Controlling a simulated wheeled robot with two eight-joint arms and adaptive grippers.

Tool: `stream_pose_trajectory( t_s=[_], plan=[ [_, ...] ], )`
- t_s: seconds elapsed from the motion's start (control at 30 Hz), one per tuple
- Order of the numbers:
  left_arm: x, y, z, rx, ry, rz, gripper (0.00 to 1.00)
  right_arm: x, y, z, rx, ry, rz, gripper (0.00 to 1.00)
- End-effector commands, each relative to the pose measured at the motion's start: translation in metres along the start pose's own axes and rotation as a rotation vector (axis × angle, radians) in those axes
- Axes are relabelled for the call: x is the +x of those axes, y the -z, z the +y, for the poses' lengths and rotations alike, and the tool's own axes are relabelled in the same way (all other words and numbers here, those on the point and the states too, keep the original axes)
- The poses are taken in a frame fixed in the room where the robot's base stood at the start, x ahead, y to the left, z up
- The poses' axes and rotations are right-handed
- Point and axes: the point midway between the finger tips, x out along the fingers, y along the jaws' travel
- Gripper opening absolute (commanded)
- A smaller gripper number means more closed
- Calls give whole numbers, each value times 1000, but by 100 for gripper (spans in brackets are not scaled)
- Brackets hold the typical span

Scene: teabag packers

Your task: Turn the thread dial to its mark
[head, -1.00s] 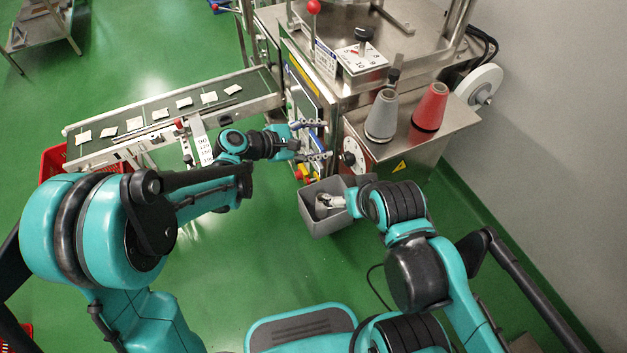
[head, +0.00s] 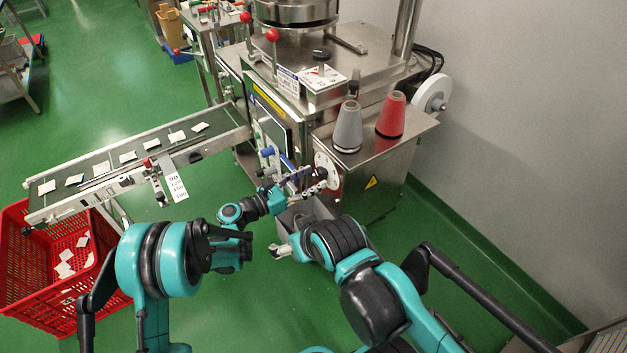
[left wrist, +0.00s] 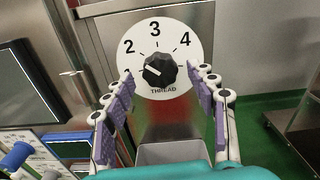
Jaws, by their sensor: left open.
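The thread dial is a round white plate (left wrist: 155,36) with the numbers 2, 3 and 4, the word THREAD and a black knob (left wrist: 160,68). The knob's white line points left, below the 2. I cannot make out a separate target mark clearly. In the head view the dial (head: 326,170) is on the steel machine's front, below the thread cones. My left gripper (head: 312,184) is open in front of it. In the left wrist view its purple-padded fingers (left wrist: 165,84) stand either side of the knob, apart from it. My right gripper (head: 279,251) is lower, beside a grey bin.
The grey bin (head: 299,212) hangs below the dial. Grey (head: 348,130) and red (head: 391,116) thread cones stand on the machine above. A screen (head: 272,133) and blue-knobbed levers are left of the dial. A conveyor (head: 100,172) and red crate (head: 30,290) lie left.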

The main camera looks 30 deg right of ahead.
Motion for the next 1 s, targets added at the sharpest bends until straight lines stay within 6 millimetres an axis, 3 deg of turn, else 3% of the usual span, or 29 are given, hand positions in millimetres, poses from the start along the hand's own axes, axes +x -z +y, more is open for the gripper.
stream_pose_trajectory(
  t_s=[0.13,0.4,0.47,0.6,1.0],
  plan=[
    [12,0,0,1,1,0,57,4,-2,0,0,0,0,86],
    [14,-1,0,1,-1,0,57,3,-2,0,0,0,0,86],
    [14,-1,0,1,-1,1,47,3,-2,0,0,0,0,86],
    [14,0,0,1,0,1,10,3,-2,0,0,0,0,86],
    [14,0,0,43,0,1,7,3,-2,0,0,0,0,86]
  ],
)
